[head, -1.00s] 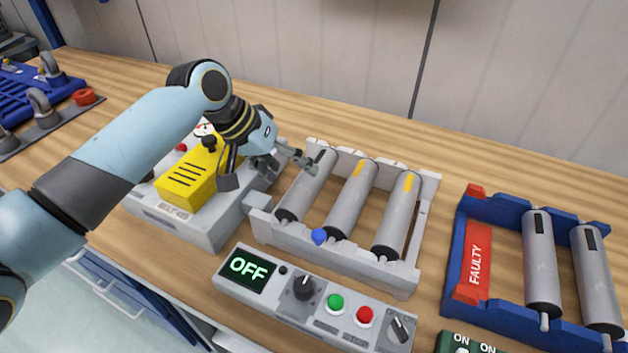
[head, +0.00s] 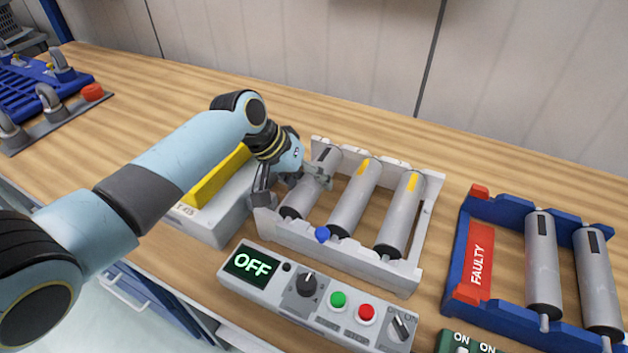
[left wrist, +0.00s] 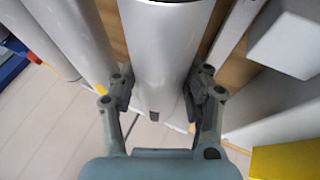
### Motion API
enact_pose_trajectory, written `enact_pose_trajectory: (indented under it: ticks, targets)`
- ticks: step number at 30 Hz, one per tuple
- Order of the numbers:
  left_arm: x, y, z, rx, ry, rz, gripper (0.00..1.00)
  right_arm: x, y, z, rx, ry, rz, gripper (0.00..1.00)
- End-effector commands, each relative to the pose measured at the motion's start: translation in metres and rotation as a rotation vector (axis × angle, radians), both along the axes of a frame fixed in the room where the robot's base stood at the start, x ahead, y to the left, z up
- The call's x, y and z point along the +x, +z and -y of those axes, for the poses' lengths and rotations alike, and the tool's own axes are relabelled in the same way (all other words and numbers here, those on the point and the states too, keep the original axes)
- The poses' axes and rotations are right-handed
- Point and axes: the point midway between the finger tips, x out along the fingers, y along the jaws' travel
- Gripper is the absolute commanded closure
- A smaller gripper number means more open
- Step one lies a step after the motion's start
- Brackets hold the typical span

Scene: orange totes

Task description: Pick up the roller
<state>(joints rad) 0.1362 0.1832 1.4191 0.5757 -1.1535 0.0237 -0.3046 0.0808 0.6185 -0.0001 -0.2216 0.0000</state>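A grey roller with a black mark (head: 301,203) lies in the leftmost place of the white rack (head: 330,249). My left gripper (head: 299,190) is over it from the left. In the left wrist view, the two fingers of my left gripper (left wrist: 160,95) stand one on each side of the roller (left wrist: 165,50), very close to its sides. The fingers are spread; I cannot tell whether they touch it. The gripper partly hides the roller in the head view. My right gripper is not in view.
Two rollers with yellow marks (head: 354,198) (head: 401,215) lie beside it in the rack. A control box reading OFF (head: 325,302) stands in front. A blue FAULTY rack (head: 453,250) with two rollers is at right. A yellow-topped machine (head: 222,175) is left.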

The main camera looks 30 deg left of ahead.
Motion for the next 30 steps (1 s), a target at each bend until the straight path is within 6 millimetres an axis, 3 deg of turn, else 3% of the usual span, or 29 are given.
enact_pose_trajectory:
  ticks: [1, 10, 22, 30]
  targets:
    - [0.0, 0.0, 0.0, 0.0, 0.0, 0.0, 0.6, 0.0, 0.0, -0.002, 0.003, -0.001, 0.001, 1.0]
    - [0.0, 0.0, 0.0, 0.0, 0.0, 0.0, 0.99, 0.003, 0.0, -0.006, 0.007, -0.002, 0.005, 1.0]
    - [0.001, 0.006, 0.0, 0.0, 0.0, 0.003, 1.0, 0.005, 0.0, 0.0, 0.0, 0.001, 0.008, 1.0]
    - [0.001, 0.042, 0.0, 0.001, -0.001, 0.006, 1.0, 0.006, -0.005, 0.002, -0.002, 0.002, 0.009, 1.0]
